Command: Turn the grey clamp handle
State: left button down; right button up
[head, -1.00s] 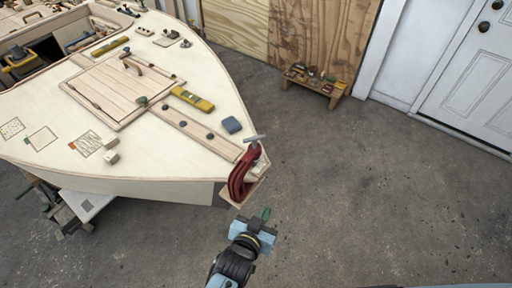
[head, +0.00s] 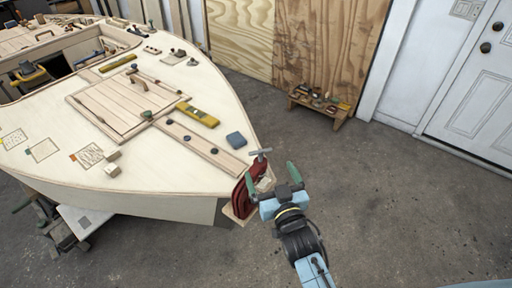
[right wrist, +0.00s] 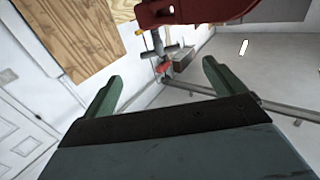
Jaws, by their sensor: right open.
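The red clamp (head: 244,192) sits on the bow tip of the plywood hull (head: 160,207). Its grey T-shaped clamp handle (head: 260,152) stands up on top, just off the deck edge. My right gripper (head: 272,176) is open and empty, its green fingers apart, close to the right of the clamp and just below the handle. In the right wrist view, the red clamp body (right wrist: 200,10) crosses the top, beyond the open right gripper (right wrist: 160,86). My left gripper is not in view.
A low bench with tools (head: 319,106) stands by the plywood wall, beside a white door (head: 480,95). The floor right of the bow is clear.

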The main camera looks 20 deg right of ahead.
aim_at(261, 153)
jog(key=w, duration=1.1)
jog(key=shift+a+b, duration=0.2)
jog(key=shift+b, duration=0.2)
jog(key=c, duration=1)
